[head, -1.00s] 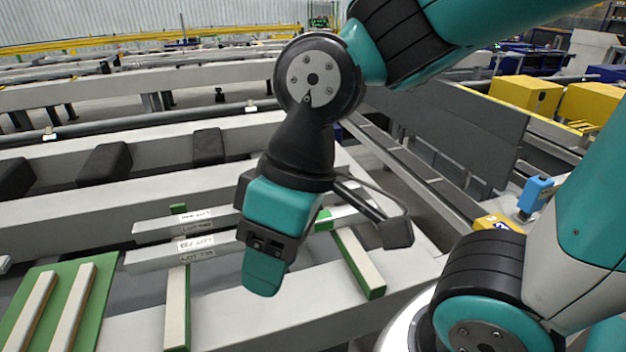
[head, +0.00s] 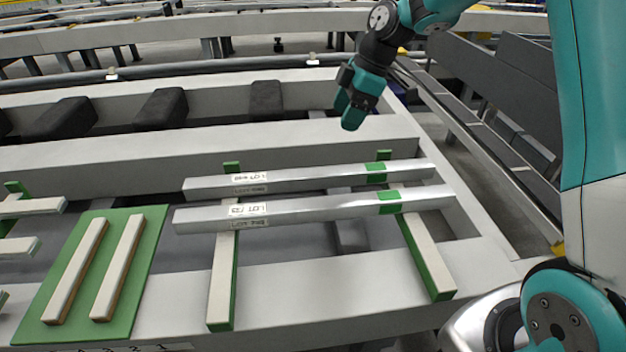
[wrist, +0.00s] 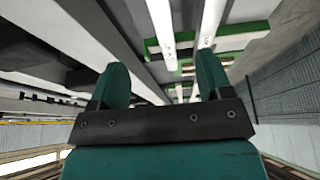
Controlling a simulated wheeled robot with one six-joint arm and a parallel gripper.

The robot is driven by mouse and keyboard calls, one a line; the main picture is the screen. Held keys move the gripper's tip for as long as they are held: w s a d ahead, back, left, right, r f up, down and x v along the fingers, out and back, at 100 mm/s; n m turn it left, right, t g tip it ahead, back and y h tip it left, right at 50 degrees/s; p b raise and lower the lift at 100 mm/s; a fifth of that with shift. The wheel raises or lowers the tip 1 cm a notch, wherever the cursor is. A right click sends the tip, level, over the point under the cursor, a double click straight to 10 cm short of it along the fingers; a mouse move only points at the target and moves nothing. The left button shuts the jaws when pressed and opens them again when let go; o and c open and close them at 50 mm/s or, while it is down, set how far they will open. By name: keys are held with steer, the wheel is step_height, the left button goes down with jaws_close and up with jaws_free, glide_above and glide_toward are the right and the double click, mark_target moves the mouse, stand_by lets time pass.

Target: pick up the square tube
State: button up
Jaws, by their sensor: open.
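Two long pale metal bars with white LOT labels and green bands lie side by side, a gap between them: the far bar (head: 320,178) and the near bar (head: 320,208). Both look square-edged; I cannot tell which one the task means. They rest across two green-edged supports. The wrist view also shows two pale bars, at top centre (wrist: 160,20) and to its right (wrist: 212,18). My gripper (head: 352,112) is open and empty, above and apart from the bars, behind their right half in the head picture. Its two teal fingers (wrist: 163,82) show in the wrist view.
The left support (head: 222,290) and right support (head: 428,262) stand on the pale table frame (head: 330,285). A green board (head: 140,290) with two pale strips lies at left. Dark blocks (head: 160,108) sit behind. A dark side barrier (head: 490,70) runs at right.

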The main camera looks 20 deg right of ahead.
mark_target(313, 172)
steer(key=p+x, duration=0.1)
steer(key=x, duration=0.7)
steer(key=p+x, duration=0.1)
steer(key=x, duration=0.8)
steer(key=shift+w+f, duration=0.15)
steer(key=shift+w, duration=0.05)
steer(key=c, duration=1.3)
jaws_close()
steer(key=shift+w+r, duration=0.1)
steer(key=shift+r, duration=0.1)
